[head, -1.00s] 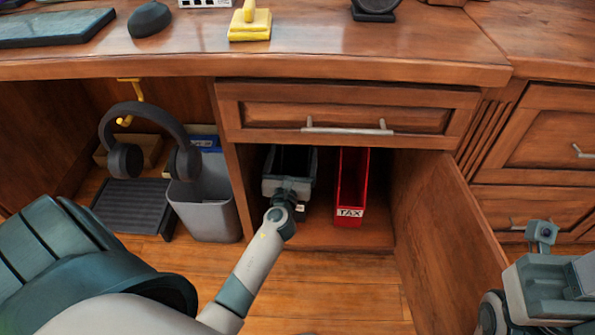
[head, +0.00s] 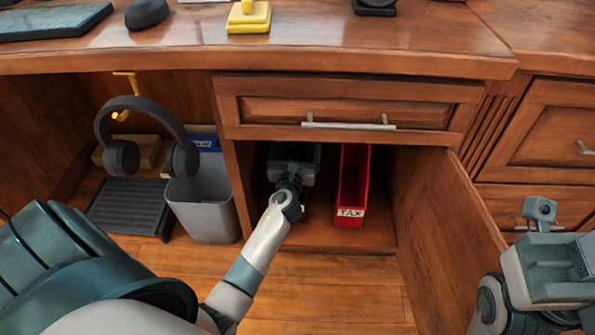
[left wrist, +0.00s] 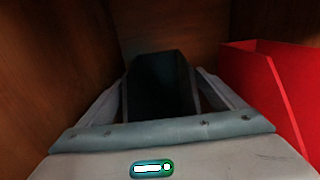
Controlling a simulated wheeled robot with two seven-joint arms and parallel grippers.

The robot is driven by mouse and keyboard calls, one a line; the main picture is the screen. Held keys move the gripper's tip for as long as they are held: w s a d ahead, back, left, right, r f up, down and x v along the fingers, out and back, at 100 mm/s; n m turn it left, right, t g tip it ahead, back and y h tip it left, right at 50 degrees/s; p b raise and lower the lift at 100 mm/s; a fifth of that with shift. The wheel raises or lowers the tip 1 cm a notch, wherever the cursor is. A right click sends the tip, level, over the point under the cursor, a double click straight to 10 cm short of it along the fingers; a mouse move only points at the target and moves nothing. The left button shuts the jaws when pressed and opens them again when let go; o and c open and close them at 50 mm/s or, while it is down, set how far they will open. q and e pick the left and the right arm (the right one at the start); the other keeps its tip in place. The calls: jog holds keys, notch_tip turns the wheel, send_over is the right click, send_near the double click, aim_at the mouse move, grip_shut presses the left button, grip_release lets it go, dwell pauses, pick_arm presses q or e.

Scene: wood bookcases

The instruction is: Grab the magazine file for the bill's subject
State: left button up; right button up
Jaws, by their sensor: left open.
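A red magazine file (head: 350,190) labelled TAX stands upright on the right in the open cabinet. A dark magazine file (left wrist: 160,85) stands left of it, mostly hidden by my left gripper (head: 293,152) in the head view. In the left wrist view, my left gripper's fingers are open, one on each side of the dark file, and the red file (left wrist: 275,90) is to the right, outside them. I cannot tell whether the fingers touch the dark file. Its label is hidden. My right arm is at the lower right; its fingers do not show clearly. No readable bill is in view.
The cabinet door (head: 450,235) stands open on the right, below a closed drawer (head: 345,112). A grey bin (head: 205,205) and headphones (head: 150,115) on a yellow hook are left of the cabinet. The desktop (head: 330,45) overhangs the cabinet.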

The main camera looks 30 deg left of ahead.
pick_arm(q)
jog(key=shift+c, duration=0.3)
jog(key=c, duration=1.7)
jog(key=shift+r, duration=0.2)
